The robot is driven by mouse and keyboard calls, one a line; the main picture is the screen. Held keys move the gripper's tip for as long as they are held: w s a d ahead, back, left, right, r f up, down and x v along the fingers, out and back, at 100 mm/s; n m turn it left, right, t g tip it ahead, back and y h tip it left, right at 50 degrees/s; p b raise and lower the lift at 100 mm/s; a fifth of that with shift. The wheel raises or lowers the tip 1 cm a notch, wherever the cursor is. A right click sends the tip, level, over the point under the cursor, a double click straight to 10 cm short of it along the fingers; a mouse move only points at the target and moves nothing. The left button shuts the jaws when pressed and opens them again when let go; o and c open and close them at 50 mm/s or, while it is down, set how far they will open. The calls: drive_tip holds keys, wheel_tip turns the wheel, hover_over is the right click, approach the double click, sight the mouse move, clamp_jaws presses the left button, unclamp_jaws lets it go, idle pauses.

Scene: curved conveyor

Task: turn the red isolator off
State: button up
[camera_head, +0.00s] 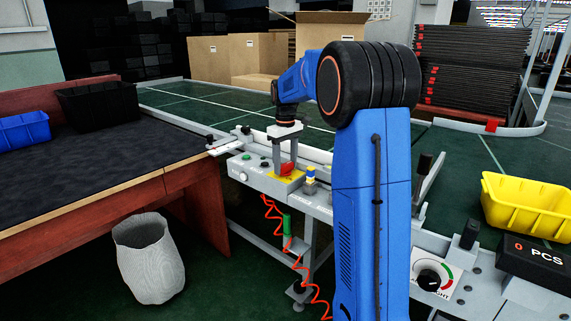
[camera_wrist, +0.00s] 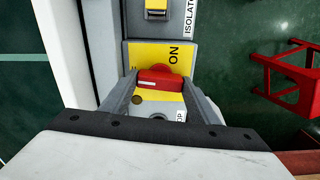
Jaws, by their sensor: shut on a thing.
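The red isolator (camera_head: 287,169) sits on a yellow plate on the grey control box (camera_head: 252,172) at the conveyor's edge. In the wrist view the red isolator handle (camera_wrist: 161,80) lies across the picture between my two fingers, with the yellow plate (camera_wrist: 147,53) and the word "ON" behind it. My gripper (camera_head: 287,150) comes down from above, and in the wrist view my gripper (camera_wrist: 160,88) is shut on the red handle. The lower part of the plate is partly hidden by my gripper.
A red coiled cable (camera_head: 283,235) hangs below. A red stool (camera_wrist: 290,78) stands on the floor. A white bin (camera_head: 148,258) stands at the lower left.

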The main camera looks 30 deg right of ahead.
sight(286, 164)
drive_tip(key=shift+n, duration=0.5)
drive_tip(key=o, duration=1)
drive_tip(key=shift+o, duration=0.2)
drive_tip(key=shift+r, duration=0.1)
wheel_tip(286, 164, up, 17)
drive_tip(key=shift+r, duration=0.1)
